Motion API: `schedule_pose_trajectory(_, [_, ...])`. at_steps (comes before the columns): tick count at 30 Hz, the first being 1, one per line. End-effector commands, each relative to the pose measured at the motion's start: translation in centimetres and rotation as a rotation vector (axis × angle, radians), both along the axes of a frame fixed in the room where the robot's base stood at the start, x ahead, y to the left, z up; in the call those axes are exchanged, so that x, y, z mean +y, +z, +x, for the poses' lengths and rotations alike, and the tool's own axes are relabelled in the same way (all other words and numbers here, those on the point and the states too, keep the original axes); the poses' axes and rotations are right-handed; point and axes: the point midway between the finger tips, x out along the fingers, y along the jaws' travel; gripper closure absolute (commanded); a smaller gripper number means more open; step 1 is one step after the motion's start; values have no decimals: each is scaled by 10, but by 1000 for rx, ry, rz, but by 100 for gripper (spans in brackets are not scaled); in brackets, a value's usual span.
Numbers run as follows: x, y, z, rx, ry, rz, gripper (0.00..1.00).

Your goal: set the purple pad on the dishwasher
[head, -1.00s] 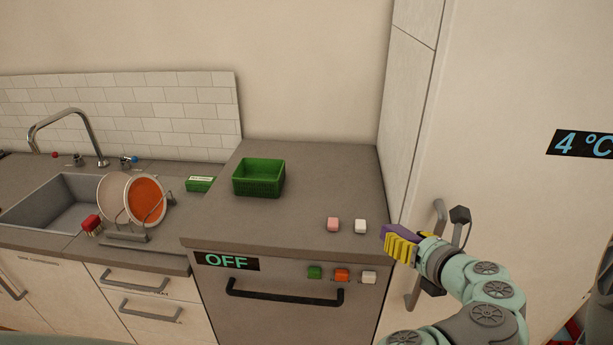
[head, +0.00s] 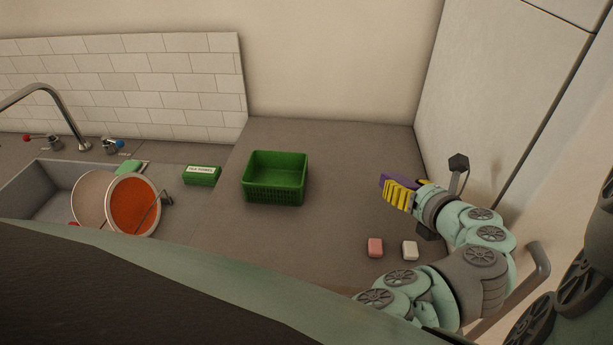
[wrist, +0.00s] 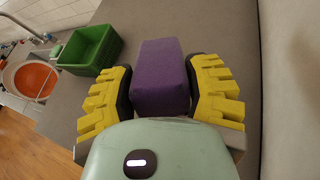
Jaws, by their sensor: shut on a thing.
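The purple pad (wrist: 161,78) is a block held between the yellow fingers of my gripper (wrist: 160,92) in the wrist view. In the head view the pad (head: 388,180) shows only in part behind the fingers of my gripper (head: 400,194). My gripper is shut on it, over the right part of the grey dishwasher top (head: 335,150). I cannot tell whether the pad touches the top. The dishwasher's front is hidden by my own body in the head view.
A green basket (head: 275,178) stands left on the top. A pink block (head: 375,247) and a white block (head: 410,251) lie near its front right. A green box (head: 202,175), orange plate (head: 133,207) and sink (head: 52,183) are farther left. The top between basket and gripper is clear.

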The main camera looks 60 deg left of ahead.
Motion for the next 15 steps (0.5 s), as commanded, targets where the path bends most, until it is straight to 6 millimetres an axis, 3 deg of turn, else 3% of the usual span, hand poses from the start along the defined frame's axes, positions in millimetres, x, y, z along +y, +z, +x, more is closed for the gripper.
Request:
schedule_pose_trajectory(7, [-2,-39,0,6,-3,-3,82])
schedule_pose_trajectory(15, [0,-55,0,1,-1,1,82])
